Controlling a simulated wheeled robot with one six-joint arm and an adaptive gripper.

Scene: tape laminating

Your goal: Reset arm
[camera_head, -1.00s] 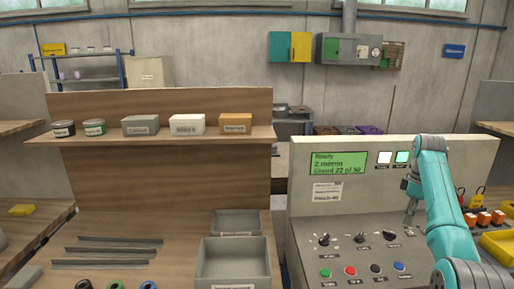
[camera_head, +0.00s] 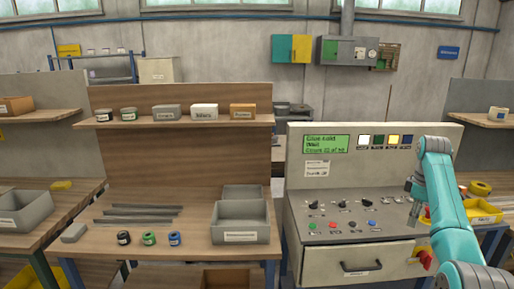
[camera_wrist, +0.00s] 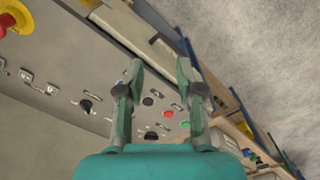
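My teal arm stands at the right in the head view, folded over the right side of the grey control panel (camera_head: 300,185). My gripper (camera_head: 413,212) hangs beside the panel's right side, small in that view. In the wrist view my gripper (camera_wrist: 160,65) has its two fingers apart, with nothing between them but the panel behind. Knobs and coloured buttons on the panel, such as a green button (camera_wrist: 185,124), show around and behind the fingers. Whether the fingers touch anything is not visible, but they look clear of the panel.
A drawer (camera_head: 350,262) is in the panel's front, with a red knob on a yellow base (camera_head: 424,260) beside it. A workbench to the left holds a grey bin (camera_head: 240,236), dark strips (camera_head: 140,217) and small rolls. A yellow tray (camera_head: 485,212) stands at right.

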